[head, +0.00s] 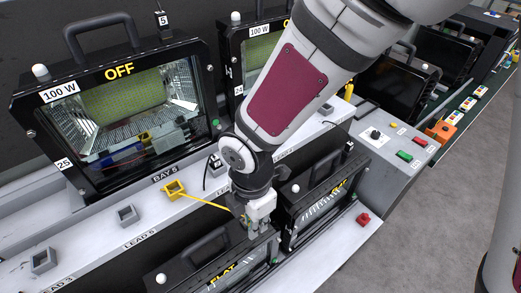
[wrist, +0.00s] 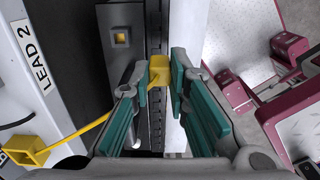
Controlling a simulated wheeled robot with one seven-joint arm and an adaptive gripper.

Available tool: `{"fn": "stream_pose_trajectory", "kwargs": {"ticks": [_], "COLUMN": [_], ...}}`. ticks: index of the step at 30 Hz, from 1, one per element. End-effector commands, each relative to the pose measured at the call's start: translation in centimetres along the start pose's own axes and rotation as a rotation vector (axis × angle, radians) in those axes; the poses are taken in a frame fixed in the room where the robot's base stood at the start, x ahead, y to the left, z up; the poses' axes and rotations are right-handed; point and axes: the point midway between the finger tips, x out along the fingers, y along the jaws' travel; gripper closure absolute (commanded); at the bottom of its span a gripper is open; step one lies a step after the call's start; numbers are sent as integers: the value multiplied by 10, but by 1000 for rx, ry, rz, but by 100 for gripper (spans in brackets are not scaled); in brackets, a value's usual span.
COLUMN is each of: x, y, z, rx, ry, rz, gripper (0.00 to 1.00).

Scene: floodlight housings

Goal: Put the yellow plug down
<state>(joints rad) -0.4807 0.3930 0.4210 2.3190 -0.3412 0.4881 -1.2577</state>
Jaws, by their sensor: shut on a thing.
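My gripper (wrist: 161,82) is shut on the yellow plug (wrist: 158,66), which sits between the teal finger pads at their tips. A yellow cable (wrist: 88,130) runs from the plug to a yellow block with a square opening (wrist: 24,151) at the lower left. In the head view my gripper (head: 258,226) is over the dark gap between two lower floodlight housings. The yellow block (head: 173,190) and cable (head: 208,202) show there on the white ledge. The plug itself is hidden by my gripper in the head view.
A floodlight (head: 120,110) marked 100 W and OFF stands behind the ledge (head: 85,238). Grey square sockets (head: 127,214) sit on the ledge. Lower housings (head: 215,262) and (head: 318,200) flank my gripper.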

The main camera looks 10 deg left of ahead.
Motion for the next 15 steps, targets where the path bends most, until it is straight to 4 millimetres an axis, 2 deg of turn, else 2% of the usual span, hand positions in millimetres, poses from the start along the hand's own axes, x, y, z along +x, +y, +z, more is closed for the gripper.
{"fn": "stream_pose_trajectory", "kwargs": {"ticks": [3, 6, 13, 15], "x": [2, 4, 5, 17], "y": [24, 38, 56, 53], "z": [5, 8, 13, 11], "rx": [0, 1, 0, -2], "ry": [1, 1, 0, 1], "rz": [-1, 1, 0, -5], "gripper": [100, 100, 100, 100]}}
